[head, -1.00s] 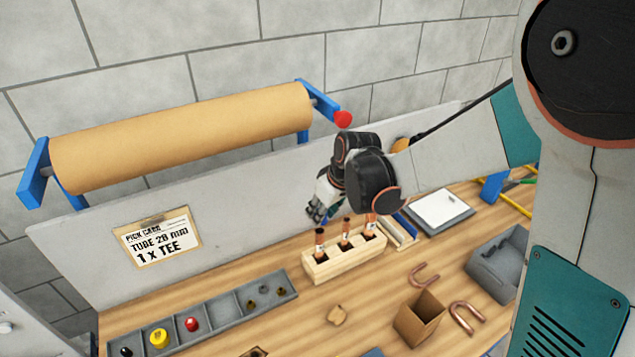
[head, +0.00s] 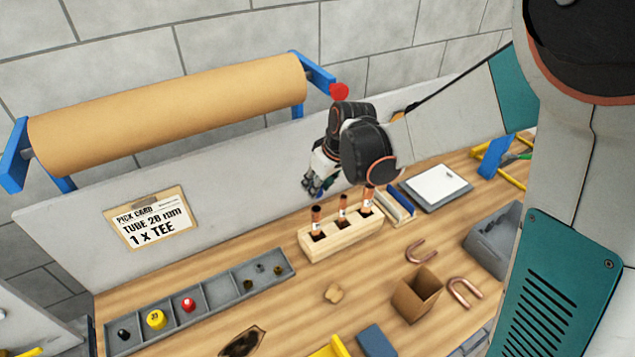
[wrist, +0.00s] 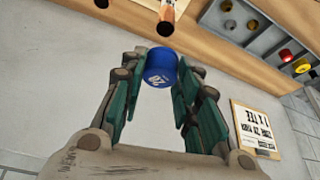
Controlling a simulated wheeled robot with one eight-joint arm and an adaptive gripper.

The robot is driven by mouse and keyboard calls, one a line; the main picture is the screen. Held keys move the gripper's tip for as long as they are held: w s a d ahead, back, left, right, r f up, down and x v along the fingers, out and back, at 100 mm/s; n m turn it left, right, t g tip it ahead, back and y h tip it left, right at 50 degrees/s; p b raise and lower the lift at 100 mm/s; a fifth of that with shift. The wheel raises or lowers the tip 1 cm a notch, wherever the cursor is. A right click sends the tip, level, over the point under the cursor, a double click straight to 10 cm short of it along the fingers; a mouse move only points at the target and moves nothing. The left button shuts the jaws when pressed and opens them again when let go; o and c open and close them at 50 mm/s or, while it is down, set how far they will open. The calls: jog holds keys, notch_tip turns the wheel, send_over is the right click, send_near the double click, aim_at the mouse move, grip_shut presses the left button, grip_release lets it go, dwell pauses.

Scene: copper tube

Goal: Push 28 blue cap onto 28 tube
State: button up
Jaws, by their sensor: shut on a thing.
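The blue cap (wrist: 161,71), marked 28, is held between the two fingertips of my gripper (wrist: 160,85) in the wrist view. My gripper also shows in the head view (head: 314,187), above and behind the wooden rack (head: 345,241); the cap cannot be made out there. Several copper tubes with dark upper ends stand upright in the rack: a left tube (head: 316,219), a middle tube (head: 343,207) and a right tube (head: 366,198). In the wrist view one labelled tube (wrist: 169,15) lies just beyond the cap, apart from it. Its size mark is not readable.
A grey compartment tray (head: 215,293) holds black, yellow and red caps. A pick card (head: 148,220) reading tube 28 mm hangs on the back panel. A cardboard box (head: 415,297), copper bends (head: 464,292) and a clipboard (head: 436,186) lie to the right.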

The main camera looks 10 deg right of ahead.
jog(key=b, duration=0.4)
send_over(316, 209)
jog(key=shift+s+d+f, duration=0.1)
jog(key=shift+s+f, duration=0.05)
jog(key=shift+f, duration=1.1)
jog(key=shift+s+d+f, duration=0.1)
jog(key=shift+f, duration=1.15)
jog(key=shift+f+b, duration=1.9)
jog(key=o, duration=0.8)
jog(key=shift+r, duration=0.1)
jog(key=v, duration=1.2)
jog(key=shift+s, duration=0.15)
jog(key=s+d+f+m+t+h+b, duration=0.1)
jog(key=s+d+f+m+b, duration=0.1)
jog(key=s, duration=0.4)
jog(key=s+d+f+m+t+b, duration=0.1)
jog(key=s+d+f+m+b, duration=0.1)
jog(key=s, duration=0.5)
jog(key=s+d+f+m+t+h+b, duration=0.1)
jog(key=s+d+f+m+b, duration=0.2)
jog(key=s+d+f+b, duration=0.1)
jog(key=shift+s+d+t+h+b, duration=0.15)
jog(key=shift+s+d+b, duration=0.15)
jog(key=shift+s+b, duration=0.25)
jog(key=shift+s+d+t+h+b, duration=0.15)
jog(key=shift+s+d+b, duration=0.2)
jog(key=shift+s, duration=0.4)
